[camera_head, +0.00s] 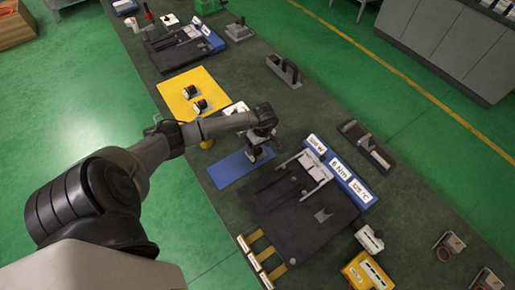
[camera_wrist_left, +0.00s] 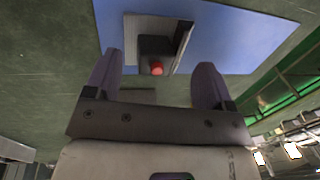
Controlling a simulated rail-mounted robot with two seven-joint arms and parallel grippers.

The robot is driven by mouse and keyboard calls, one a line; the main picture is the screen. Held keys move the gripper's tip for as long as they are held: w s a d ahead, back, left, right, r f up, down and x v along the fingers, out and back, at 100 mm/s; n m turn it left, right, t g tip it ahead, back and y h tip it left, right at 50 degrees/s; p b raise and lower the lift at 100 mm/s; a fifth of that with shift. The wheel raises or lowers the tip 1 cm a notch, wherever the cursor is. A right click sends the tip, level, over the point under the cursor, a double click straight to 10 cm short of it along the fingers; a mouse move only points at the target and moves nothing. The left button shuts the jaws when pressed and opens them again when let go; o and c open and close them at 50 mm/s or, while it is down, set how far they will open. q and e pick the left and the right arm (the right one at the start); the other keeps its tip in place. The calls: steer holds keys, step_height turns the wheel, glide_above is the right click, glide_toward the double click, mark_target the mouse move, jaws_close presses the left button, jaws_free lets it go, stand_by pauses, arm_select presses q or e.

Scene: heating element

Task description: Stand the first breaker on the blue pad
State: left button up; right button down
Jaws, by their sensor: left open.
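A breaker (camera_wrist_left: 155,45) with a grey body, black front and red button is on the blue pad (camera_head: 226,172). The pad also fills the top of the left wrist view (camera_wrist_left: 240,35). My left gripper (camera_head: 258,145) is low over the pad's right end. Its two fingers are open in the left wrist view (camera_wrist_left: 160,64), apart from each other, with the breaker ahead of the gap between them. In the head view the gripper mostly hides this breaker. Two more breakers, one (camera_head: 190,91) and another (camera_head: 201,105), are on the yellow pad (camera_head: 172,87). My right gripper is not in view.
A black fixture board (camera_head: 290,235) with a blue label block (camera_head: 340,170) lies right of the blue pad. A small white-and-dark item (camera_head: 236,109) is behind the gripper. A dark tool (camera_head: 285,70) and a dark clamp (camera_head: 366,145) lie farther back.

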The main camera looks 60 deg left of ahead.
arm_select(q)
step_height(320, 180, up, 9)
steer(key=w, duration=0.2)
steer(key=w+d+r+n+t+h, duration=0.2)
steer(key=d+n+t+h, duration=0.55)
steer(key=d, duration=1.55)
steer(key=d+r+n+t+h, duration=0.4)
steer(key=r+n+t, duration=0.5)
steer(key=n+t, duration=0.3)
steer(key=s+a+f+n+g+y, duration=0.1)
steer(key=s+a+f+n+y, duration=0.2)
steer(key=n+y, duration=0.6)
steer(key=s+a+f+n+g+y, duration=0.15)
steer(key=a+n+y, duration=0.3)
steer(key=n, duration=0.85)
steer(key=s+d+f+n+g, duration=0.1)
steer(key=s+f+n+g, duration=0.2)
steer(key=s, duration=0.3)
steer(key=s+d+f+n+g+h, duration=0.1)
steer(key=s+d+f+n+g, duration=0.1)
steer(key=s, duration=0.4)
steer(key=s+d+f+n+g+h, duration=0.1)
steer(key=s+d+f+n+g, duration=0.1)
steer(key=s+f+n+g, duration=0.2)
steer(key=s+g, duration=0.2)
steer(key=s, duration=0.1)
steer(key=shift+d, duration=0.2)
